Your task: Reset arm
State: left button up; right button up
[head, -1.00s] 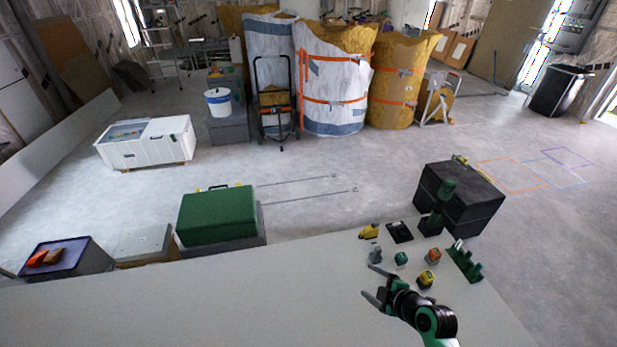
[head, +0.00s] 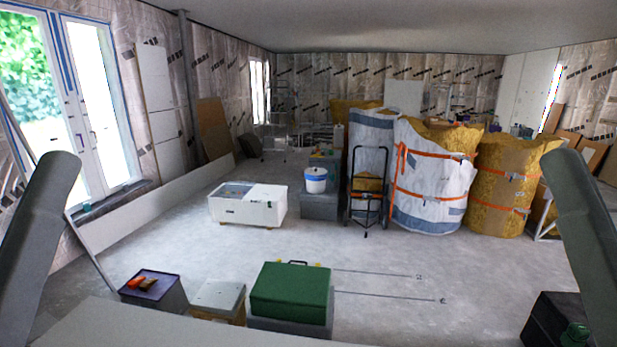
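Two thick grey-green bars, which look like my own arm links, rise at the left and right edges of the head view. Neither of my grippers is in view, so whether they are open or shut does not show. Only a strip of the pale work surface (head: 105,330) shows along the bottom left.
A green case (head: 290,292), a grey-topped box (head: 217,297) and a dark bin with orange items (head: 155,290) stand in front. A black box (head: 540,315) is at lower right. Beyond are a white chest (head: 247,207), a hand truck (head: 368,190) and large bags (head: 430,185). Open floor lies between.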

pick_arm(q)
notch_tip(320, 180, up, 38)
jog(key=p, duration=3.6)
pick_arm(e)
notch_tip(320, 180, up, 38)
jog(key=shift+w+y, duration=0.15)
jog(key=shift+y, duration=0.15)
